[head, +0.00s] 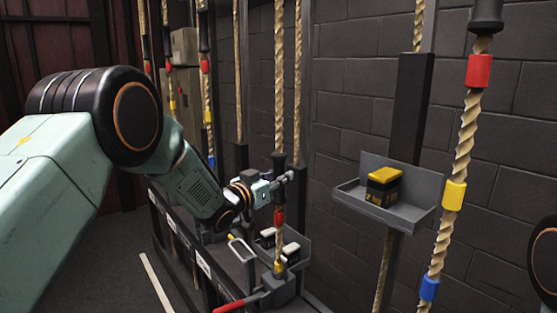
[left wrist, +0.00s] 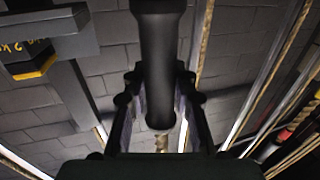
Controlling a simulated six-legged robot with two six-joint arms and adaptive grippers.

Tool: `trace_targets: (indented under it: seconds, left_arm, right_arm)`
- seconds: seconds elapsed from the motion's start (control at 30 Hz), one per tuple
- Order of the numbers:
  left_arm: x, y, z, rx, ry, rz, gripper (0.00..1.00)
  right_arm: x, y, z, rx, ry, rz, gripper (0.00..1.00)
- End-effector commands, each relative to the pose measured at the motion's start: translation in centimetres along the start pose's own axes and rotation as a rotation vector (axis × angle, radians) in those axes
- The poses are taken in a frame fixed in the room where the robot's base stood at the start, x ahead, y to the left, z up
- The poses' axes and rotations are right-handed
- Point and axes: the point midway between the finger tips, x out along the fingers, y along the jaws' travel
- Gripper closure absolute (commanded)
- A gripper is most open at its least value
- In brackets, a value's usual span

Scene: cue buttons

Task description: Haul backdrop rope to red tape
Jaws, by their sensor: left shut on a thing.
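My left gripper (head: 284,184) is shut on a black sleeve (head: 279,161) on a tan rope (head: 280,75) in the middle of the head view. In the left wrist view the black sleeve (left wrist: 157,65) stands between the two fingers (left wrist: 160,112), with a bit of rope (left wrist: 162,142) beyond its end. Below the gripper, this rope carries a red tape band (head: 279,217) and a yellow band (head: 279,268) lower down. I cannot tell from any readable label which rope is the backdrop rope. My right gripper is out of view.
At the right, another rope (head: 465,130) has red, yellow and blue bands. A tray (head: 418,216) holds a yellow-black weight (head: 383,187). More banded ropes (head: 207,90) hang at the left. A red-handled lever (head: 237,302) and a metal loop (head: 241,248) sit near the held rope's foot.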

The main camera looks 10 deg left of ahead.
Motion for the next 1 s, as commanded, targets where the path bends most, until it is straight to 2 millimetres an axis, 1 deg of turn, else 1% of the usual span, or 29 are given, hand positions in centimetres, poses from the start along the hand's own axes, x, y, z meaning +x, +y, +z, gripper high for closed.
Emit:
trace_targets:
  seconds: [0.03,0.1,0.2,0.3,0.4,0.5,0.6,0.73,1.0]
  left_arm:
    - [-0.1,0.1,2.9,-0.004,-0.016,0.003,1.00]
    - [-0.1,0.1,4.8,-0.004,-0.016,0.002,1.00]
    - [-0.2,0.0,7.1,-0.004,-0.015,0.002,1.00]
    - [-0.2,0.0,9.0,-0.004,-0.014,0.002,1.00]
    - [-0.2,0.0,10.3,-0.003,-0.012,0.002,1.00]
    - [-0.2,0.0,11.3,-0.002,-0.011,0.003,1.00]
    - [-0.1,0.0,11.9,-0.001,-0.009,0.003,1.00]
    - [-0.1,0.0,12.1,-0.001,-0.007,0.003,1.00]
    - [-0.1,0.0,12.0,0.001,-0.003,0.003,1.00]
  right_arm:
    - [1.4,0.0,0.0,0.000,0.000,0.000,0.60]
    - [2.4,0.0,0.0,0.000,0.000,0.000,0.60]
    - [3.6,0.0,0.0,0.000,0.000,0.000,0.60]
    - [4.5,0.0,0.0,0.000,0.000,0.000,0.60]
    - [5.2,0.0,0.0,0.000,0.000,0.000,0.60]
    - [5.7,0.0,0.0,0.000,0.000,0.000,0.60]
    - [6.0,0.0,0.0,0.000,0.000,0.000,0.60]
    - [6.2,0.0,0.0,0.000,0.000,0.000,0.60]
    - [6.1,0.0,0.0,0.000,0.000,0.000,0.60]
